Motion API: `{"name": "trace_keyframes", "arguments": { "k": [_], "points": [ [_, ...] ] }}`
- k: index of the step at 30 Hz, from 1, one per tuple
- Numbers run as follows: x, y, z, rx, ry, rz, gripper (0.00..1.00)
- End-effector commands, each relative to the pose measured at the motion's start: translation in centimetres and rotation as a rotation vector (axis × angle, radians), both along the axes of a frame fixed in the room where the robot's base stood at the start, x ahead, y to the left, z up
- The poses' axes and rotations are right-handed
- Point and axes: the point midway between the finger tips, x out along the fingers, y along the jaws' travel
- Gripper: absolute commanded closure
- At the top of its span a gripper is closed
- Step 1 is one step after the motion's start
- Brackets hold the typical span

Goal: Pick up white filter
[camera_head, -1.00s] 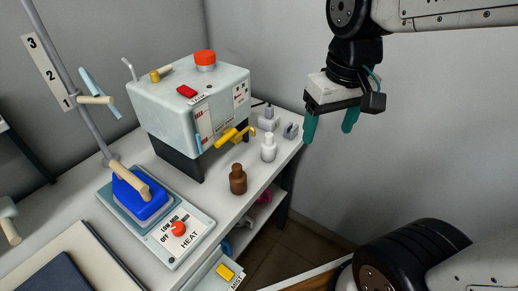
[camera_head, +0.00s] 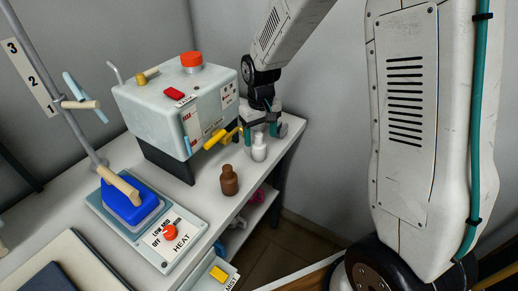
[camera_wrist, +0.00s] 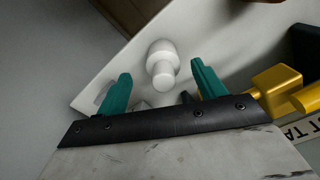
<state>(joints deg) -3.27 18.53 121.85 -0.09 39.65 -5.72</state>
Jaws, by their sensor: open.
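A white bottle-shaped item (camera_head: 259,150) stands upright near the right edge of the white table; in the wrist view it (camera_wrist: 161,58) shows between and beyond the fingertips. Behind it, small grey-white pieces are mostly hidden by my gripper; part of one (camera_wrist: 143,105) shows near the palm in the wrist view. I cannot tell for sure which of these is the white filter. My gripper (camera_head: 260,131) is open, with teal fingers pointing down, just behind the white bottle in the head view. The wrist view shows nothing held in the gripper (camera_wrist: 160,75).
A grey machine (camera_head: 165,110) with a yellow tap (camera_head: 222,138) stands close to the left of my gripper. A brown bottle (camera_head: 229,181) stands in front. A heater (camera_head: 165,243) with a blue block (camera_head: 130,203) is at the front left. The table's right edge is near.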

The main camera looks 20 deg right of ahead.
Motion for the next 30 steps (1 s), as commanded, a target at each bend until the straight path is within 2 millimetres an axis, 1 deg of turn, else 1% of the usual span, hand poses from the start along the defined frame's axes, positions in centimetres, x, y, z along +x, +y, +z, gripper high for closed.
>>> {"name": "trace_keyframes", "arguments": {
  "k": [10,14,20,23,24,25,26,30],
  "points": [
    [0.4,0.4,-4.8,0.0,0.002,-0.001,0.31],
    [0.4,0.4,-5.5,0.0,0.0,-0.001,0.31],
    [0.4,0.4,-5.5,0.0,-0.001,0.0,0.31],
    [0.4,0.4,-5.5,0.0,-0.001,0.0,0.56],
    [0.4,0.4,-5.5,0.0,-0.001,0.0,0.67],
    [0.4,0.4,-5.5,0.0,-0.001,0.0,0.75],
    [0.4,0.4,-5.5,0.0,-0.001,0.0,0.8],
    [0.4,0.4,-5.5,0.0,-0.001,0.0,0.8]
  ]
}}
